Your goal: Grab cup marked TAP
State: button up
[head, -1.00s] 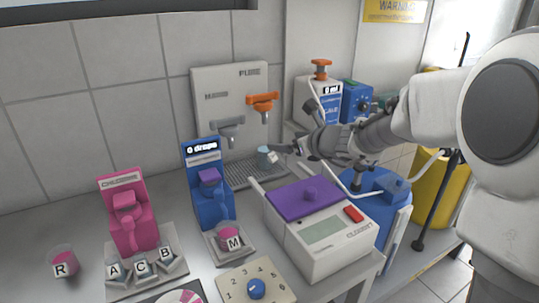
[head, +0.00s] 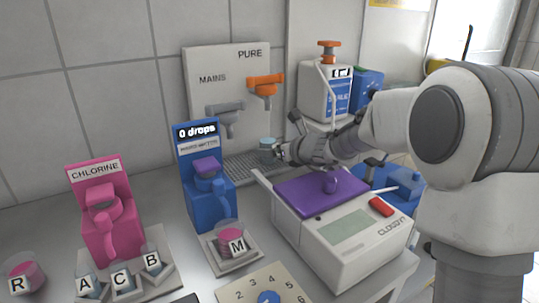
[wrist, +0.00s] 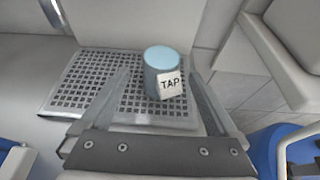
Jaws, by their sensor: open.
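The cup marked TAP (wrist: 161,58) stands upright on the perforated drip tray (wrist: 88,88) in the wrist view. It is a grey-blue cup with a pale blue top and a white TAP label facing me. My gripper (wrist: 160,85) is open, with one finger on each side of the cup's lower part; I cannot tell if either finger touches it. In the head view the cup (head: 268,147) is on the tray below the orange tap, and my gripper (head: 281,153) reaches it from the right.
The white panel with MAINS (head: 228,118) and PURE (head: 266,85) taps rises behind the tray. The white machine with a purple lid (head: 318,192) stands below my arm. A blue dispenser (head: 205,180) and a pink CHLORINE dispenser (head: 103,215) stand left, with several other lettered cups.

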aim_at(274, 147)
jog(key=shift+x, duration=1.9)
grip_shut()
jog(key=shift+r, duration=0.1)
